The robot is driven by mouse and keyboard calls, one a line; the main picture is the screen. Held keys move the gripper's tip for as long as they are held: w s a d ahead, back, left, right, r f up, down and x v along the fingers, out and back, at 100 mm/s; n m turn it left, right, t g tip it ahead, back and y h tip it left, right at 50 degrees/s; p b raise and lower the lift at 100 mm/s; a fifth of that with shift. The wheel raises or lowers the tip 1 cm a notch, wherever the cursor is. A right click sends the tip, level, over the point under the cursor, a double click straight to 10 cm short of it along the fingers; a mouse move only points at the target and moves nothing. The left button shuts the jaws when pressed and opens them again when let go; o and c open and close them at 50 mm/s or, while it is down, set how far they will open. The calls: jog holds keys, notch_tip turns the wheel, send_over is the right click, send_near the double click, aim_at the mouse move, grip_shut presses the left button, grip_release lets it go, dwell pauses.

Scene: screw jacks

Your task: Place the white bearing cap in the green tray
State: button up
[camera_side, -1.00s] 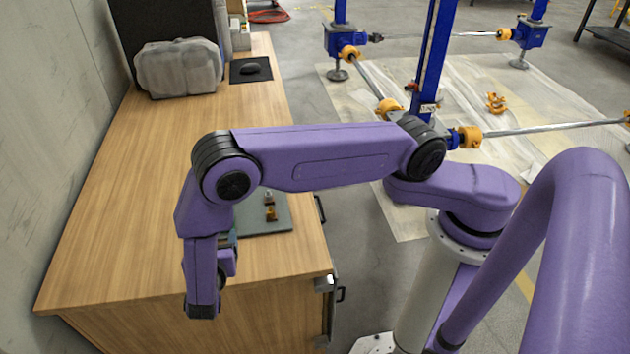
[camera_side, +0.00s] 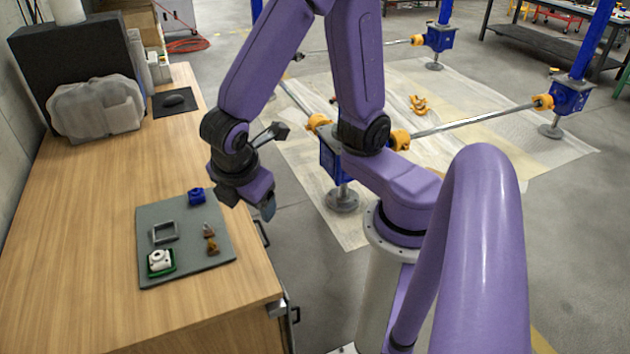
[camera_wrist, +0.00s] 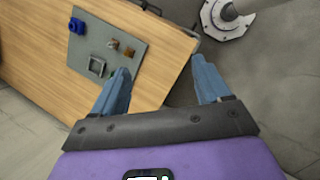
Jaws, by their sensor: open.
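The white bearing cap (camera_side: 160,259) sits inside the small green tray (camera_side: 153,273) at the front of a grey mat. The tray's green rim shows around the cap. In the wrist view, a bit of green (camera_wrist: 112,73) shows beside my left-hand finger, which hides most of that spot; I cannot make out the cap there. My gripper (camera_wrist: 160,64) is open, with nothing between its fingers. In the side view, my gripper (camera_side: 268,206) hangs off to the right of the mat, past the desk edge, well apart from the tray.
The grey mat (camera_side: 190,222) also bears a grey square frame (camera_side: 164,232), a blue block (camera_side: 196,197) and an orange-brown part (camera_side: 210,240). A grey covered bulk (camera_side: 97,108) and a black pad (camera_side: 172,102) are farther back. The wooden desk (camera_side: 90,215) is otherwise clear.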

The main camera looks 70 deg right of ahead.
jog(key=s+d+r+m+g+y, duration=0.1)
jog(key=s+d+r+m+y, duration=0.2)
jog(key=s, duration=0.7)
jog(key=shift+s+d+r+g+y, duration=0.15)
jog(key=shift+s+d+g+y, duration=0.2)
jog(key=shift+d+y, duration=0.45)
